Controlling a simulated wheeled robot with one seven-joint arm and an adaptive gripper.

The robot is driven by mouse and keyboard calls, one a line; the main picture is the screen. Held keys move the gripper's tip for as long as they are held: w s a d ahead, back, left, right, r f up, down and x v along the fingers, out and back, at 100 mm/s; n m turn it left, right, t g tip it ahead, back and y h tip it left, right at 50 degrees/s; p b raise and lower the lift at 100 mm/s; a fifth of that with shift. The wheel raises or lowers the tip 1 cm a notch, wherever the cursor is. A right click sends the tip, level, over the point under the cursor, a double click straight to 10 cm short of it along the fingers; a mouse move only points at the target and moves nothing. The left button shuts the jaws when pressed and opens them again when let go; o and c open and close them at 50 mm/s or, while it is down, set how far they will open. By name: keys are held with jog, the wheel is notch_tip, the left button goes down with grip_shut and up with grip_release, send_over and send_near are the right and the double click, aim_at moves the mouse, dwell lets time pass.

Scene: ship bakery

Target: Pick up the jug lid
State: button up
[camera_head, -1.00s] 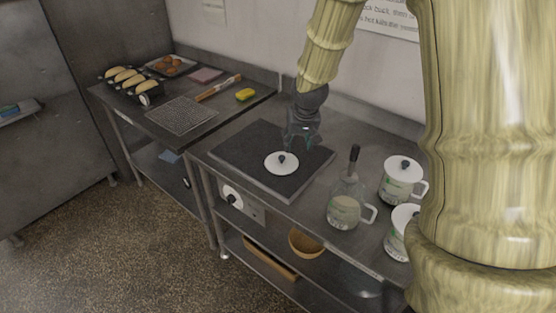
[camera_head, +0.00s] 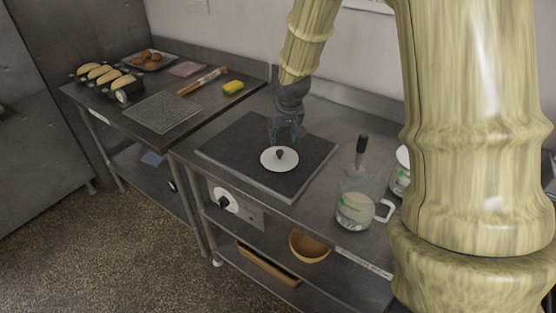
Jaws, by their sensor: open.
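The jug lid (camera_head: 267,160) is a white disc with a dark knob on top. It lies on the dark square plate (camera_head: 232,155) on the right-hand steel table. My gripper (camera_head: 286,138) is open and points down just behind the lid, close to its far edge. I cannot tell whether its fingers touch the lid. The gap between the fingers is hard to make out at this size.
A glass jug (camera_head: 357,205) with a dark-handled tool in it stands right of the plate. A white-lidded jug (camera_head: 402,158) is partly hidden by my arm. The left table holds loaves (camera_head: 103,74), a wire rack (camera_head: 163,112) and a yellow sponge (camera_head: 233,87).

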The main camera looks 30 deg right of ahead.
aim_at(280, 152)
jog(key=x, duration=0.3)
jog(key=shift+w+f+p, duration=0.15)
jog(key=shift+f+p, duration=0.15)
jog(key=shift+p, duration=0.05)
jog(key=shift+p+x, duration=0.95)
jog(key=shift+x, duration=2.3)
jog(key=shift+a, duration=0.25)
grip_shut()
